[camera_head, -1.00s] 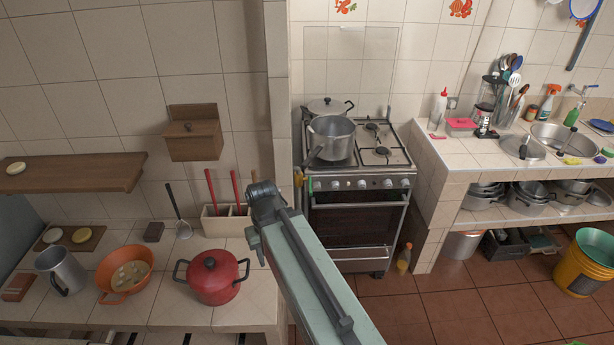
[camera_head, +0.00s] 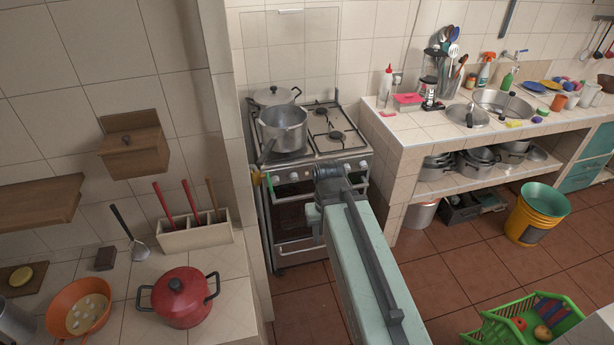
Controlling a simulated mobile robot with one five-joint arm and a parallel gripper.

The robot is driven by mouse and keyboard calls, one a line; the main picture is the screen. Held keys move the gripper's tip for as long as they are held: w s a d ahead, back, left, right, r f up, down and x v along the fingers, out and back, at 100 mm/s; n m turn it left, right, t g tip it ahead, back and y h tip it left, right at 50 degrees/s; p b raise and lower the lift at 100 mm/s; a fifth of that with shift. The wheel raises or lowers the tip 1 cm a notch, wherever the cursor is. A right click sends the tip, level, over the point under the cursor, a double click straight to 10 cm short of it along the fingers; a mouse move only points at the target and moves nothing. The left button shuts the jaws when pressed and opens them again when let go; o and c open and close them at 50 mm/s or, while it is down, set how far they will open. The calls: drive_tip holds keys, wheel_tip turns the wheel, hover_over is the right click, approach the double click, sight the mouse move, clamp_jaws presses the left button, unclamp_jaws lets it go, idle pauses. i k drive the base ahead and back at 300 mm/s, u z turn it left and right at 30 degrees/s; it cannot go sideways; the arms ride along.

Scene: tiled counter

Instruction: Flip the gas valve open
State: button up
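A small yellow fitting (camera_head: 256,178), which looks like the gas valve, shows at the edge of the tiled wall, left of the stove. A small green piece is beside it; whether the valve is open or closed is too small to tell. The stove (camera_head: 310,160) stands right of the wall edge with a grey pot on top. My arm reaches up from the bottom of the picture, and its end with my gripper (camera_head: 328,183) is in front of the stove, right of and apart from the yellow fitting. The fingers are not clearly seen.
A tiled wall edge (camera_head: 232,130) stands left of the stove. A counter at lower left holds a red pot (camera_head: 180,297) and a utensil box (camera_head: 196,234). A sink counter (camera_head: 405,133) is at right. A yellow bucket (camera_head: 535,220) and green basket (camera_head: 515,320) stand on the floor.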

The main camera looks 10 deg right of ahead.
sight(267, 175)
drive_tip(key=z, duration=1.55)
drive_tip(key=i, duration=1.05)
drive_tip(key=u, duration=2.65)
